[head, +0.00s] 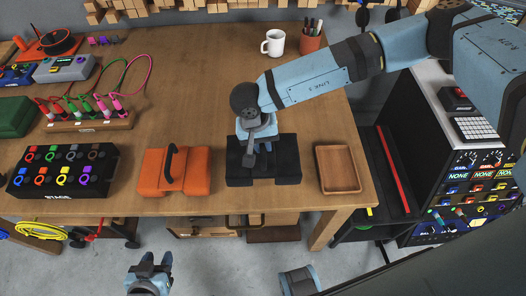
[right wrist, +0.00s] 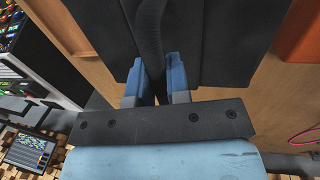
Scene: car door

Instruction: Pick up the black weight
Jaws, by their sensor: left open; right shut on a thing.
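The black weight (head: 287,172) sits near the front edge of the wooden table in the head view, with my right arm reaching over it. My right gripper (head: 263,146) is down at its top, partly hidden by my wrist. In the right wrist view, the blue fingers of my right gripper (right wrist: 155,75) are shut on the handle of the black weight (right wrist: 208,35), one on each side. I cannot tell any gap under the weight. My left gripper (head: 151,265) is open and empty, low in front of the table.
An orange weight (head: 150,178) with a black handle stands left of the black weight. A shallow wooden tray (head: 339,187) lies to its right and looks empty. A white mug (head: 273,43) and pen cup (head: 311,41) stand at the back.

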